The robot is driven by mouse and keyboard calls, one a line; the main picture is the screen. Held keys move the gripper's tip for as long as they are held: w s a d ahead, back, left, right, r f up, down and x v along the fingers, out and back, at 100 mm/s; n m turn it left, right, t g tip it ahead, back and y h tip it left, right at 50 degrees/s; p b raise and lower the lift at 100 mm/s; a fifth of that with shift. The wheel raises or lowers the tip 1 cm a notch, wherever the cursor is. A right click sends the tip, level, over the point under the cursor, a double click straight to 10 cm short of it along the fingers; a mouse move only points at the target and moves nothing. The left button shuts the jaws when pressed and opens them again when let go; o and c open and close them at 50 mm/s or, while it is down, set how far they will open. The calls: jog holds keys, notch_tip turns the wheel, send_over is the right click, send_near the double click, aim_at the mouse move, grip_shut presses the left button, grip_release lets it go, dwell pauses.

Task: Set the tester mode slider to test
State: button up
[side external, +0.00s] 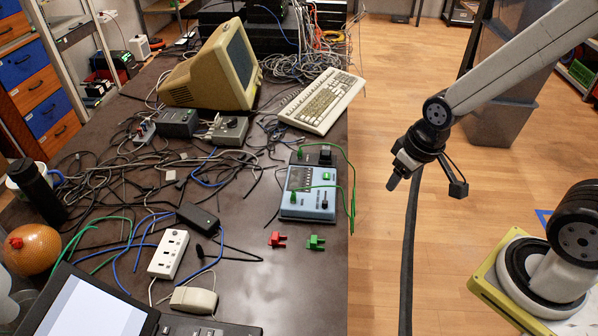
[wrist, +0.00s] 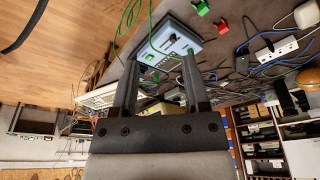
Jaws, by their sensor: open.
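The tester (side external: 308,206) is a light blue box with a dark panel and green parts on top, lying near the table's right edge. It also shows upside down in the wrist view (wrist: 176,36), beyond my fingertips. A small dark control on its face may be the mode slider, but its setting is too small to read. My gripper (side external: 391,184) hangs over the floor to the right of the table, apart from the tester. In the wrist view my gripper (wrist: 161,60) has its two fingers spread with nothing between them.
Green cable (side external: 352,195) loops from the tester over the table edge. A red clip (side external: 277,239) and green clip (side external: 316,242) lie in front of it. A keyboard (side external: 321,102), a monitor (side external: 215,70) and tangled cables lie behind and left. Open floor separates table and arm.

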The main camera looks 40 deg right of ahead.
jog(key=n+g, duration=0.3)
jog(key=n, duration=0.6)
send_over(325, 202)
notch_tip(325, 202, down, 12)
jog(key=shift+s+f, duration=0.15)
jog(key=shift+f, duration=0.4)
jog(key=shift+f, duration=0.1)
jog(key=shift+f, duration=3.8)
grip_shut()
jog(key=shift+w, duration=0.2)
